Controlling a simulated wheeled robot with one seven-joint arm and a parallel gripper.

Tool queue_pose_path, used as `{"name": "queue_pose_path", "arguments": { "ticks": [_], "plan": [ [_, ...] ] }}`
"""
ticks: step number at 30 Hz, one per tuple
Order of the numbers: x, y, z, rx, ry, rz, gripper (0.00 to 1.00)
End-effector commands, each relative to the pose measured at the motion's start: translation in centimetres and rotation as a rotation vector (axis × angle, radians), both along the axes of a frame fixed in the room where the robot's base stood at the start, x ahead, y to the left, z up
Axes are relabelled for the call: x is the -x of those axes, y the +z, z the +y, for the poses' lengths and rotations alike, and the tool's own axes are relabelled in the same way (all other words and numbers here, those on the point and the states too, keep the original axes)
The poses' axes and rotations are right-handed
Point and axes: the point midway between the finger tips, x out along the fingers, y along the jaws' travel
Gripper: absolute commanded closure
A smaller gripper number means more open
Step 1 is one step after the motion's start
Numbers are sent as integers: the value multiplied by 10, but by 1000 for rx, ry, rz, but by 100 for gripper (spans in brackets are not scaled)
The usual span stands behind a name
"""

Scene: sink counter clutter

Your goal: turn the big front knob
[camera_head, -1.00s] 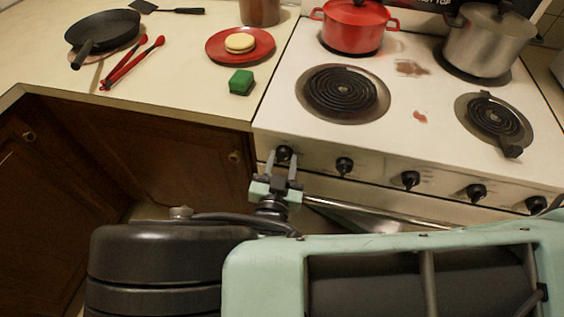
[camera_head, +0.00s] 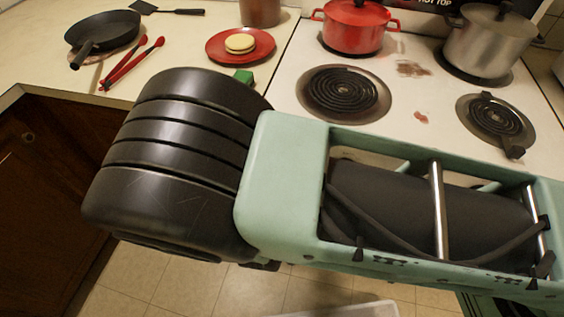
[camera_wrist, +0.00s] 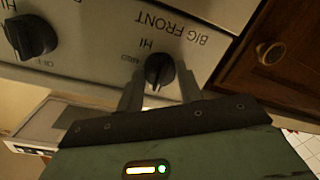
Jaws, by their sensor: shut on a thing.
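The big front knob (camera_wrist: 158,68) is a black knob on the pale stove panel, under upside-down "BIG FRONT" lettering in the wrist view. My gripper (camera_wrist: 158,84) has one finger on each side of it and is shut on it. The exact contact at the fingertips is hard to see. In the head view my own arm hides the gripper and the row of front knobs.
Another black knob (camera_wrist: 31,37) is beside it. A wooden cabinet door (camera_wrist: 285,75) is at right. On the stove (camera_head: 418,92) stand a red pot (camera_head: 353,27) and a steel pot (camera_head: 487,45). A green block (camera_head: 243,76) lies near my arm.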

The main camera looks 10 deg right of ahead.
Motion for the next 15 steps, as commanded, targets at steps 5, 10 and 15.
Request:
{"name": "queue_pose_path", "arguments": {
  "ticks": [5,10,15],
  "plan": [
    [0,1,1,32,2,9,86],
    [0,1,1,42,2,13,86],
    [0,1,1,42,2,13,86]
  ]
}}
